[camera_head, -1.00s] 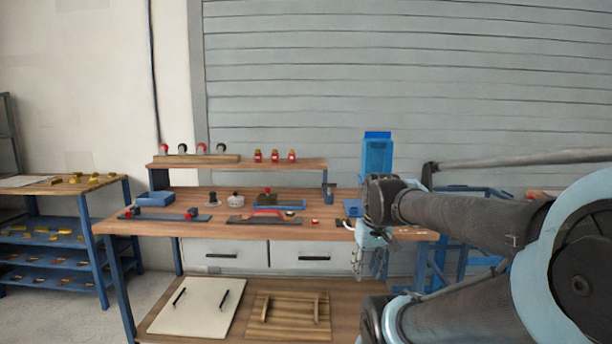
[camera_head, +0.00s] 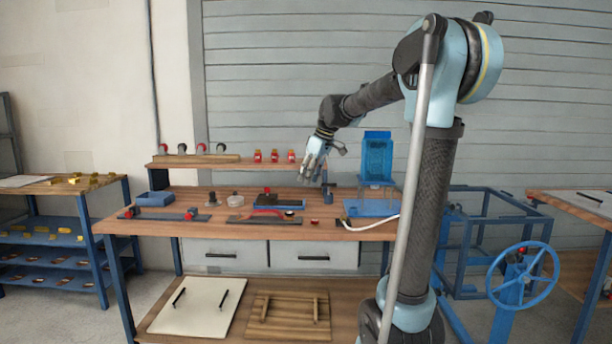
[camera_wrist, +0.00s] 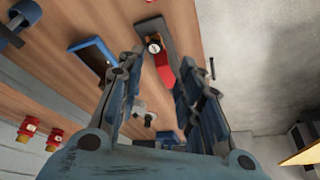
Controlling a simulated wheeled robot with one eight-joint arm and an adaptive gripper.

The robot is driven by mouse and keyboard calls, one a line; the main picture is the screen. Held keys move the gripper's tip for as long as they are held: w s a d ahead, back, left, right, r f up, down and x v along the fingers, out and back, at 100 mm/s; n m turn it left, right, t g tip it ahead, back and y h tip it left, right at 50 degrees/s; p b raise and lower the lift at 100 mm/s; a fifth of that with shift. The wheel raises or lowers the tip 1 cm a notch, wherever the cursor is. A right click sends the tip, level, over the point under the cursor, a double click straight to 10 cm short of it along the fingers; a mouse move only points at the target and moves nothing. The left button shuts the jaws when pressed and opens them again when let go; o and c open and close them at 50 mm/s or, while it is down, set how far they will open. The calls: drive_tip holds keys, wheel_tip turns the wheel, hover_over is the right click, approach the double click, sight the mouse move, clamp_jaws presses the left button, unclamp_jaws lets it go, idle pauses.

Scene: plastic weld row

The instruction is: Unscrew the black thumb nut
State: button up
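My gripper (camera_head: 309,176) hangs above the back right part of the wooden workbench (camera_head: 235,228), pointing down. In the wrist view my gripper (camera_wrist: 151,62) is open, with bare space between its fingers. A small black knob on a pale base (camera_head: 213,199) stands on the bench well left of my gripper. It may be the black thumb nut, but it is too small to tell. A grey plate with a red handle (camera_head: 268,211) lies at the front middle; it also shows beyond the fingertips in the wrist view (camera_wrist: 163,72).
A round pale jar (camera_head: 236,200) stands near the middle. A blue machine (camera_head: 376,160) stands at the right.

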drive_tip(key=w+a, duration=0.1)
drive_tip(key=w, duration=0.1)
approach(291, 213)
drive_tip(key=shift+n, duration=0.3)
drive_tip(key=x, duration=0.8)
drive_tip(key=shift+w+a+f, duration=0.25)
drive_tip(key=shift+w+f, duration=0.05)
drive_tip(key=shift+w, duration=0.05)
